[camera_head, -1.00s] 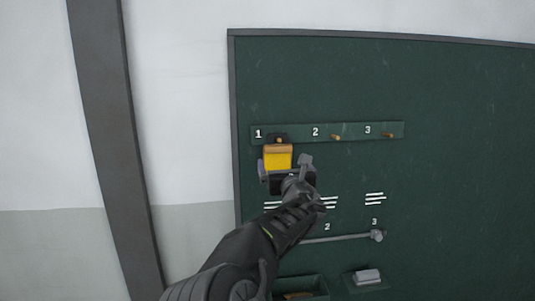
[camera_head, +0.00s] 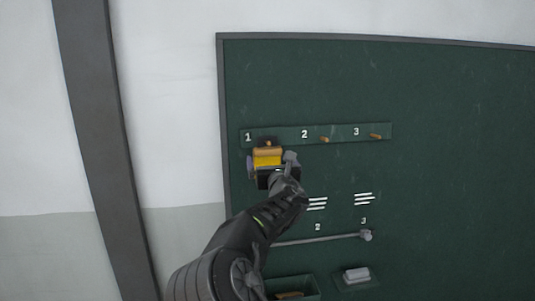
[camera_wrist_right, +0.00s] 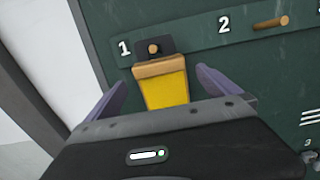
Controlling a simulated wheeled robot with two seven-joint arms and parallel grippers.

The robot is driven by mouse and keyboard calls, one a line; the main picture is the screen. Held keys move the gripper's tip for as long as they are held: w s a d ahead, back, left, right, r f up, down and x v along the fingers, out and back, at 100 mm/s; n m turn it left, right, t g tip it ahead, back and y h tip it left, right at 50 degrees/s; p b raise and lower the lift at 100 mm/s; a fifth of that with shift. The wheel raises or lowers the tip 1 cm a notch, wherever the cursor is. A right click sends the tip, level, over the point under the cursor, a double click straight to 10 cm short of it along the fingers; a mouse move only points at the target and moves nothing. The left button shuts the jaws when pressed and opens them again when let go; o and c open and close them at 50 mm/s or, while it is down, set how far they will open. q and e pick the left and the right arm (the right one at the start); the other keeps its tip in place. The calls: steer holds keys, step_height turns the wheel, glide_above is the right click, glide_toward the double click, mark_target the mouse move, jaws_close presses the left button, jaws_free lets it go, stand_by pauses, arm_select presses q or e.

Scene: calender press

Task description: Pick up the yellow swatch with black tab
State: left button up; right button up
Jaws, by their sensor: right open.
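The yellow swatch (camera_head: 267,160) hangs at peg 1 on the green board; it also shows in the right wrist view (camera_wrist_right: 166,90). It has a tan strip along its top and a black tab (camera_wrist_right: 153,47) above, with the peg through the tab. My right gripper (camera_head: 270,170) is open, and in the right wrist view its two purple-grey fingers (camera_wrist_right: 162,88) stand one on each side of the swatch, with gaps between. The gripper body hides the swatch's lower part. My left gripper is not in view.
The peg rail (camera_head: 350,133) on the green board (camera_head: 450,160) has bare pegs 2 (camera_head: 325,139) and 3 (camera_head: 376,136). Below are a grey bar (camera_head: 325,239), a dark green bin (camera_head: 310,283) and a small ledge with a pale block (camera_head: 357,275).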

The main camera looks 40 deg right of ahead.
mark_target(269, 156)
steer(key=shift+p+x, duration=0.4)
steer(key=shift+x, duration=0.85)
steer(key=shift+w+d, duration=0.15)
steer(key=shift+w, duration=0.1)
steer(key=shift+c, duration=0.4)
steer(key=c, duration=1.2)
